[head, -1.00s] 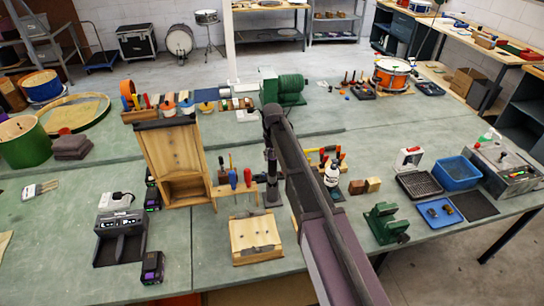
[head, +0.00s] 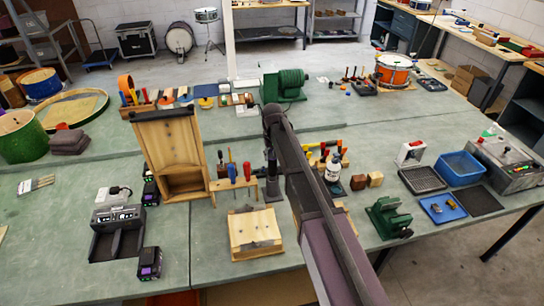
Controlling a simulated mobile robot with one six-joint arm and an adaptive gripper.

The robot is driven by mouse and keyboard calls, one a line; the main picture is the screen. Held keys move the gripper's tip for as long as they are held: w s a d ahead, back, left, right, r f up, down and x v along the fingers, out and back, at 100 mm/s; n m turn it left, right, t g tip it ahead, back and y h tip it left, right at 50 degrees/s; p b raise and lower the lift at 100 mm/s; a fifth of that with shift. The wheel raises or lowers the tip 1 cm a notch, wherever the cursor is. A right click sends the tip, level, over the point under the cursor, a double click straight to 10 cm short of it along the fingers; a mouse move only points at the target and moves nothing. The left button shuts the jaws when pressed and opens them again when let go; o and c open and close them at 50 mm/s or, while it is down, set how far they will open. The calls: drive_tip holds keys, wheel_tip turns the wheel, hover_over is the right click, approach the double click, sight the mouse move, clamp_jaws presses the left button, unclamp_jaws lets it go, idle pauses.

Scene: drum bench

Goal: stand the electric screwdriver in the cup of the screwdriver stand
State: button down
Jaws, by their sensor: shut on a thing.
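My gripper (head: 270,157) is small and dark in the head view, below the far end of my arm and partly hidden by it. It is shut on a dark, upright thing (head: 272,186), which looks like the electric screwdriver. Its outline merges with the gripper. It appears just right of a small wooden rack (head: 222,186) holding hand screwdrivers with red and blue handles. I cannot make out the stand's cup or whether the tool touches it. My arm hides part of the bench there.
A tall wooden frame (head: 163,135) stands left of the rack. A wooden box (head: 240,250) lies in front. A white bottle (head: 332,168) and a green device (head: 388,216) stand right of my arm. A charger (head: 118,222) sits at the left.

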drive_tip(key=shift+f+b, duration=0.85)
drive_tip(key=shift+f, duration=0.15)
drive_tip(key=shift+c, duration=0.6)
unclamp_jaws()
